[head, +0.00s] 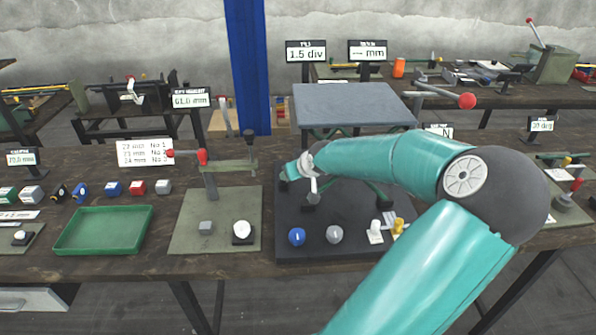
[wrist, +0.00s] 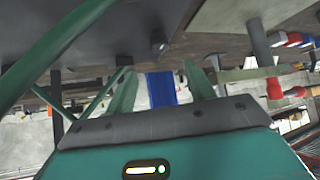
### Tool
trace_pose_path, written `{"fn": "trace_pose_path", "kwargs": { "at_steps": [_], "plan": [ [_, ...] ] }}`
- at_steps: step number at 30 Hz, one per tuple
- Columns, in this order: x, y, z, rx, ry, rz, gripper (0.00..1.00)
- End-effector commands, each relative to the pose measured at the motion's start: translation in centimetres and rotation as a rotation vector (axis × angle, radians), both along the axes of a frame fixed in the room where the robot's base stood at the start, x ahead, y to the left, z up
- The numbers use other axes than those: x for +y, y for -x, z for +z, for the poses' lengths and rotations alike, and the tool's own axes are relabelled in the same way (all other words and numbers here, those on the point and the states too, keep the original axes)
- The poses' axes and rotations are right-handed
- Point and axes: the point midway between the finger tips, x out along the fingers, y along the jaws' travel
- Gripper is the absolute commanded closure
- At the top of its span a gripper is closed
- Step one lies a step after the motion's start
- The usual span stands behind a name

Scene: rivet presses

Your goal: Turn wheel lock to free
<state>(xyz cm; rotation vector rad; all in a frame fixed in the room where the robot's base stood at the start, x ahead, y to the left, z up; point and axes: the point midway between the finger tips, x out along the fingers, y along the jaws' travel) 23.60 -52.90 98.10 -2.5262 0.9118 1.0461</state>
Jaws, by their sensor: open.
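My gripper (wrist: 162,88) shows in the wrist view as two green fingers spread apart with nothing between them. In the head view my wrist hangs over the dark base plate (head: 285,245) in front of the grey-topped press table (head: 355,104), and the fingers are hard to make out there. No part can be clearly identified as the wheel lock. A blue knob (head: 297,237) and a grey knob (head: 335,234) stand on the front of the plate, apart from my gripper. A white piece (head: 375,232) and a yellow piece (head: 398,227) stand beside them. My arm hides the plate's right part.
A small press with a red-tipped lever (head: 202,157) stands left of my wrist; red handle parts also show in the wrist view (wrist: 285,92). A green tray (head: 103,230) and small coloured blocks lie further left. A blue column (head: 248,65) rises behind. Green struts (wrist: 60,55) are close in the wrist view.

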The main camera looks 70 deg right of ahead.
Motion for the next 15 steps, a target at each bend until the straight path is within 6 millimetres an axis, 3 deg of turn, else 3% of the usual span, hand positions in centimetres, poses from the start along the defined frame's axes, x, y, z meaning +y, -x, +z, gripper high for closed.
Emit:
{"fn": "trace_pose_path", "kwargs": {
  "at_steps": [7,15],
  "plan": [
    [0.9,1.2,1.4,0.0,-0.001,-0.002,0.46],
    [1.1,1.2,1.6,0.0,-0.002,0.0,0.46]
  ]
}}
